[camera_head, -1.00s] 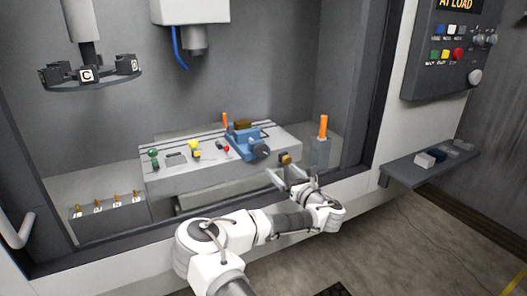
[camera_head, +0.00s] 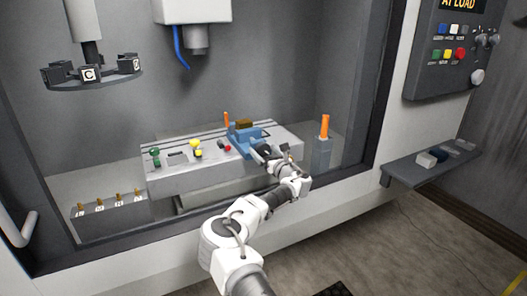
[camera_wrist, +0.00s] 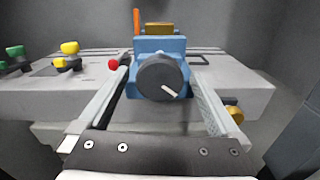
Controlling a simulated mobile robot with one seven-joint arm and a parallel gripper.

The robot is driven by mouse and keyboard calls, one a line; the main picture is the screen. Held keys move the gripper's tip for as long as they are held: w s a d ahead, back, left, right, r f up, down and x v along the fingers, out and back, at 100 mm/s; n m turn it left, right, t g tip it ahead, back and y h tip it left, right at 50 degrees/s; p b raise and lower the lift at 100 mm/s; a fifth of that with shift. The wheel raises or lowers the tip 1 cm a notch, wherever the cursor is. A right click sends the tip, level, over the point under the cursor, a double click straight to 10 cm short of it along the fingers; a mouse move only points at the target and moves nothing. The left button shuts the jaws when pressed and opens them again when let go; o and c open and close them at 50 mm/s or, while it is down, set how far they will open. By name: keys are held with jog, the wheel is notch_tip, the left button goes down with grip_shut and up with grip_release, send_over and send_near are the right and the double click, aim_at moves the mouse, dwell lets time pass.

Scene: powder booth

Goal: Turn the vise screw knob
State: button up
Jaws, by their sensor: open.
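The vise (camera_head: 243,133) is blue with a brown block on top and sits on the grey machine table. Its screw knob is dark and round with a white mark; in the wrist view the knob (camera_wrist: 162,78) faces me at the centre. The white mark points to the lower right. My gripper (camera_head: 262,150) is at the front of the vise. In the wrist view its two fingers (camera_wrist: 164,88) are spread wide, one on each side of the knob, with gaps between. In the head view my gripper partly hides the knob.
Green and yellow knobs (camera_head: 194,144) and a red knob (camera_wrist: 114,63) stand on the machine table (camera_head: 180,178) left of the vise. A grey post with an orange handle (camera_head: 324,128) stands to the right. The booth's front sill lies under my arm.

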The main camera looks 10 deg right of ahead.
jog(key=shift+w+a, duration=0.15)
jog(key=shift+w, duration=0.2)
jog(key=c, duration=1.4)
